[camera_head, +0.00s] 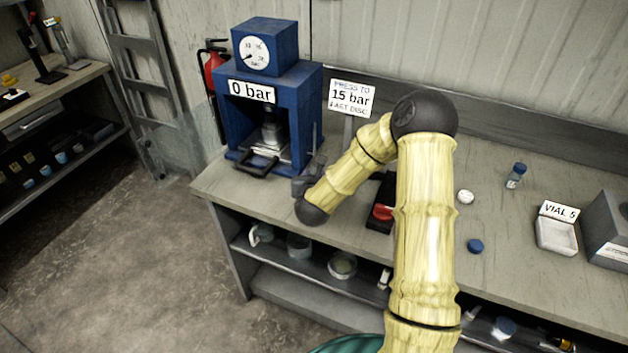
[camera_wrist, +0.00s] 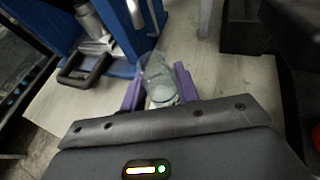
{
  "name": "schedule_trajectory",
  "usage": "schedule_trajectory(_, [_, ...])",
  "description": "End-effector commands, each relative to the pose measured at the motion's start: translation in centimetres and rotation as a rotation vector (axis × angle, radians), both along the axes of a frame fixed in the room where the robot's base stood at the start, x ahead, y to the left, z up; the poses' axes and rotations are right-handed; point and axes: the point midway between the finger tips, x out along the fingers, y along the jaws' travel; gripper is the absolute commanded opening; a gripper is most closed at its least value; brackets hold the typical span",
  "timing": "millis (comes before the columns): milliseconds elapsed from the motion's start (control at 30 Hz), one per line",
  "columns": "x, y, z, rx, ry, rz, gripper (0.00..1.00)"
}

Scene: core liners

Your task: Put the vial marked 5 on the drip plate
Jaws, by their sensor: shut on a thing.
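My gripper (camera_wrist: 158,88) is shut on a clear, round glass-like vial (camera_wrist: 158,72) with pale contents, held between its two purple fingers in the wrist view. No number is readable on this vial. In the head view my gripper (camera_head: 304,184) is over the left part of the bench, right of the blue press (camera_head: 303,104), and the held vial cannot be made out. The press shows "0 bar" and has a metal part with a dark handle (camera_head: 258,164) at its foot, also in the wrist view (camera_wrist: 84,72). I cannot tell which surface is the drip plate.
A sign reading "15 bar" (camera_head: 351,98) stands behind my arm. To the right are a blue-capped vial (camera_head: 516,175), a white disc (camera_head: 465,197), a blue cap (camera_head: 475,246) and a white tray labelled "VIAL 5" (camera_head: 556,237). A red knob (camera_head: 382,212) sits beside my forearm.

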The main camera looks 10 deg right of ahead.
Motion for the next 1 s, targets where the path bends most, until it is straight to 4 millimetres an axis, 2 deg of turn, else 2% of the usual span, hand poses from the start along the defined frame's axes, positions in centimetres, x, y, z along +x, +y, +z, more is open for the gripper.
schedule_trajectory(233, [0.1,0.0,0.0,0.000,0.000,0.000,0.09])
schedule_trajectory(367, [1.1,-0.3,-0.1,-0.001,0.002,-0.001,0.09])
schedule_trajectory(600, [0.9,-0.2,-3.2,0.000,0.003,0.001,0.09])
schedule_trajectory(1000, [0.9,-0.2,-3.9,0.000,0.000,0.000,0.09])
